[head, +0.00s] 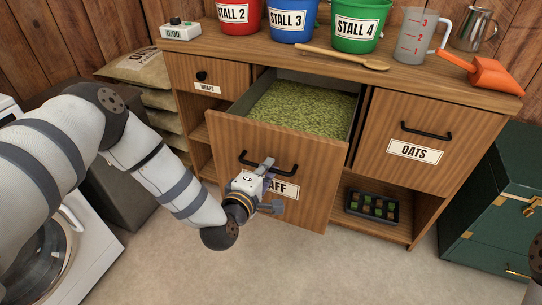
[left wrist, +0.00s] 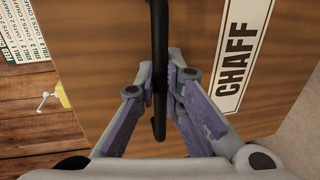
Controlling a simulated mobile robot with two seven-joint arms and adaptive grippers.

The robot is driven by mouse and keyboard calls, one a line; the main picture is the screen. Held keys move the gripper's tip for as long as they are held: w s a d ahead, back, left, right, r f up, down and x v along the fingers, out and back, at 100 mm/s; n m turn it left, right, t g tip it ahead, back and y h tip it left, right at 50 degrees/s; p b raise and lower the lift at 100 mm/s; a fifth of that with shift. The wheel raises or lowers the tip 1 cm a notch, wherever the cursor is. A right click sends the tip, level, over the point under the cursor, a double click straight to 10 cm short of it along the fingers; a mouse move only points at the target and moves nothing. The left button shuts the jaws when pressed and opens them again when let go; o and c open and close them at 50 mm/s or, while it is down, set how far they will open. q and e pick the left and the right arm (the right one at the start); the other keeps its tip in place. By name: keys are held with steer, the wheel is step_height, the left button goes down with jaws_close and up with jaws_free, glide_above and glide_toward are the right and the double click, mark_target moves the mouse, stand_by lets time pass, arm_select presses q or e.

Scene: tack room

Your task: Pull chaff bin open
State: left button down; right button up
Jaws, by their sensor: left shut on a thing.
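The chaff bin (head: 235,145) is a wooden-fronted drawer pulled partway out of the cabinet. Green chopped chaff (head: 303,108) shows inside it. Its black bar handle (head: 284,170) is on the front, above a white label partly hidden by my gripper. My left gripper (head: 268,170) is at the handle, shut on it. In the left wrist view, the handle (left wrist: 159,60) runs between the two fingers and the CHAFF label (left wrist: 231,75) is to the right. My right gripper is not in view.
The oats bin (head: 387,128) and wraps drawer (head: 212,77) are closed beside it. Buckets, a wooden spoon (head: 345,58), a jug (head: 412,38) and an orange scoop (head: 491,75) stand on top. A green chest (head: 497,220) is at the right. Floor in front is clear.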

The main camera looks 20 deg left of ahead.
arm_select(q)
steer(key=shift+s, duration=0.55)
steer(key=c, duration=1.7)
jaws_free()
steer(key=v, duration=1.2)
steer(key=shift+s, duration=0.1)
